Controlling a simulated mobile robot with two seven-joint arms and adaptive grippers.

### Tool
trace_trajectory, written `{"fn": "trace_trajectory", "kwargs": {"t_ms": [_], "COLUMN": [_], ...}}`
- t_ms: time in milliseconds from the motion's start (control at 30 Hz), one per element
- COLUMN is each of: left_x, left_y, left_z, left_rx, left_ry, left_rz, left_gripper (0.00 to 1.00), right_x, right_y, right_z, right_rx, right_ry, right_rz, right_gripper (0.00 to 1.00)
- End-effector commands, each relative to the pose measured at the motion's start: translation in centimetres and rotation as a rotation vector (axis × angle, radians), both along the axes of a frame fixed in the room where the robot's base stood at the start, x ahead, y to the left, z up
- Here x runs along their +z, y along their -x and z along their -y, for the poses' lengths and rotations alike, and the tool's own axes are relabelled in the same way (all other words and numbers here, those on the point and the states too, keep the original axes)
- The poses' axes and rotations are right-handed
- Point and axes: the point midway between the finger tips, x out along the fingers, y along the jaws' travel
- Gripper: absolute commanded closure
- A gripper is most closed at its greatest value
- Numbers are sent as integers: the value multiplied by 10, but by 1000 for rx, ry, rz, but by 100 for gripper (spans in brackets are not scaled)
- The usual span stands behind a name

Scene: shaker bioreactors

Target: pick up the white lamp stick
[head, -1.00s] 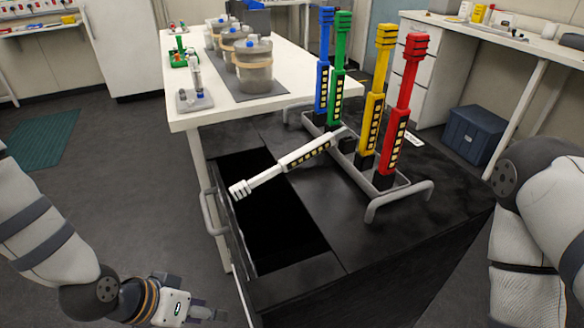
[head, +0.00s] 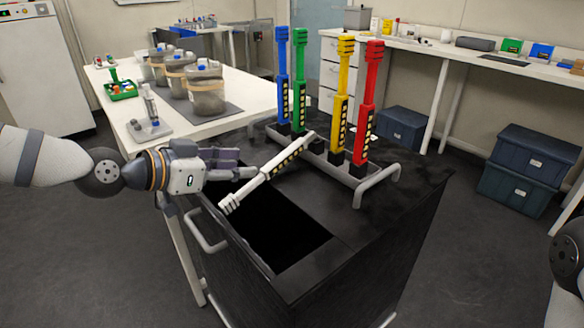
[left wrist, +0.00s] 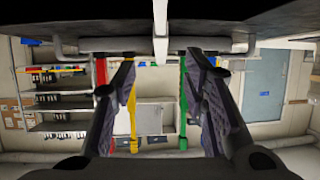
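The white lamp stick (head: 267,174) leans at a slant, its upper end by the grey tube rack (head: 322,166) and its ridged white end over the dark opening in the black cabinet top. My left gripper (head: 245,165) is just left of the stick, fingers pointing toward it, apart from it as far as I can tell. In the left wrist view the two fingers (left wrist: 160,92) are spread with nothing between them, and the white stick (left wrist: 161,32) shows at the top middle. My right gripper is out of view.
Blue (head: 282,80), green (head: 300,85), yellow (head: 341,105) and red (head: 366,105) lamp sticks stand upright in the rack behind. The black cabinet (head: 345,255) has a dark opening (head: 265,225). A white table (head: 190,122) with jars stands left.

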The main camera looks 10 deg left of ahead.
Motion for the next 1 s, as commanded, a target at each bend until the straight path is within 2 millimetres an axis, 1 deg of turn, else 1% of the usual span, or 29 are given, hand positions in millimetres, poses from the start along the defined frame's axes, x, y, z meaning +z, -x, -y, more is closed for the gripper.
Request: {"fn": "trace_trajectory", "kwargs": {"t_ms": [33, 100, 233, 400, 500, 600, 733, 767, 800, 867, 900, 933, 1000], "left_x": [-23, -26, -26, -33, -37, -36, -34, -34, -34, -34, -34, -34, -34], "left_y": [-9, -19, -31, -59, -69, -72, -72, -72, -72, -72, -72, -72, -72], "left_z": [6, 13, 21, 39, 45, 47, 47, 47, 47, 47, 47, 47, 47], "left_rx": [-2, -1, -1, -1, 0, 1, 2, 2, 2, 1, 1, 1, 1], "left_ry": [-3, -3, -1, -1, 1, 3, 3, 3, 3, 2, 2, 2, 2], "left_rz": [-26, -25, -17, -17, -18, -14, -12, -12, -12, -11, -12, -12, -12], "left_gripper": [60, 60, 60, 60, 60, 60, 60, 62, 71, 85, 94, 100, 100], "right_x": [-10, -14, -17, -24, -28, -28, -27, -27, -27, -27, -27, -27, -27], "right_y": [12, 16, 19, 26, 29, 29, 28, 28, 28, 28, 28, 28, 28], "right_z": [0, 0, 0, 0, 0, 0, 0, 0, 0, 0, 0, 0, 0], "right_rx": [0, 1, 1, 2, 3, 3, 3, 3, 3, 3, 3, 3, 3], "right_ry": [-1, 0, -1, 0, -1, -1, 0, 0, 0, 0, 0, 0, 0], "right_rz": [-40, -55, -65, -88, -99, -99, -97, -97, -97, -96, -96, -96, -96], "right_gripper": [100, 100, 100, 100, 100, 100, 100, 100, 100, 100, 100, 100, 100]}}
